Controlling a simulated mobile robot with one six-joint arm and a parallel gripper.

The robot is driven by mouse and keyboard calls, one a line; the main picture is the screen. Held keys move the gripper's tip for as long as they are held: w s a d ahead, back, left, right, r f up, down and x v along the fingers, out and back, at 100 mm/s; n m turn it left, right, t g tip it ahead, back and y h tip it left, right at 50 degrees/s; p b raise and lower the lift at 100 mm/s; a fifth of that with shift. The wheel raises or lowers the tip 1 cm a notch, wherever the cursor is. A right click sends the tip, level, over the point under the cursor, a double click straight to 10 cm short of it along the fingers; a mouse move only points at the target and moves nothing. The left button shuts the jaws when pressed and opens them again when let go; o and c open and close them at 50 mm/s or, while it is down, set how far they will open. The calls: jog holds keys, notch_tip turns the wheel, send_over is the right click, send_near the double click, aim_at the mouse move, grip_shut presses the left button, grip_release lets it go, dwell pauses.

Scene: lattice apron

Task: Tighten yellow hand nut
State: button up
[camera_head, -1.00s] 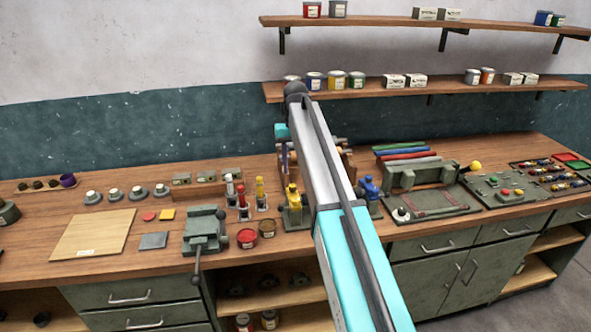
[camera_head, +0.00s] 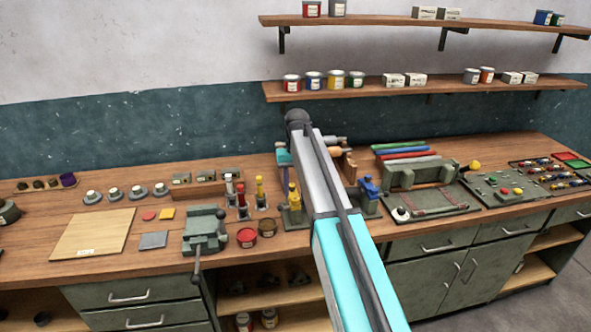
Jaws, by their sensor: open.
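No yellow part can be made out for certain as the hand nut; the details are too small. A yellow upright fitting on a small base (camera_head: 293,197) stands just left of my arm, partly behind it. A slim yellow-topped piece (camera_head: 261,190) stands left of that, beside a red one (camera_head: 242,200). A yellow ball knob (camera_head: 475,166) sits at the right end of a grey-green machine (camera_head: 420,174). My arm rises through the middle; a teal part of it shows at its left. My gripper is hidden behind the arm.
A blue fitting (camera_head: 370,190) stands right of my arm. Shelves with tins (camera_head: 430,88) hang above.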

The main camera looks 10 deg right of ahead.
jog(key=s+f, duration=0.3)
jog(key=f, duration=0.2)
jog(key=s+f, duration=0.4)
jog(key=f, duration=0.2)
jog(key=s+f, duration=0.4)
jog(key=f, duration=0.2)
jog(key=shift+f+b, duration=0.25)
jog(key=shift+b, duration=0.15)
jog(key=s+f+g+b, duration=0.5)
jog(key=s+f+b, duration=0.7)
jog(key=s+f, duration=3)
jog(key=shift+a+f+n+g+b, duration=0.15)
jog(key=shift+f+n+g+b, duration=0.15)
jog(key=shift+g, duration=0.1)
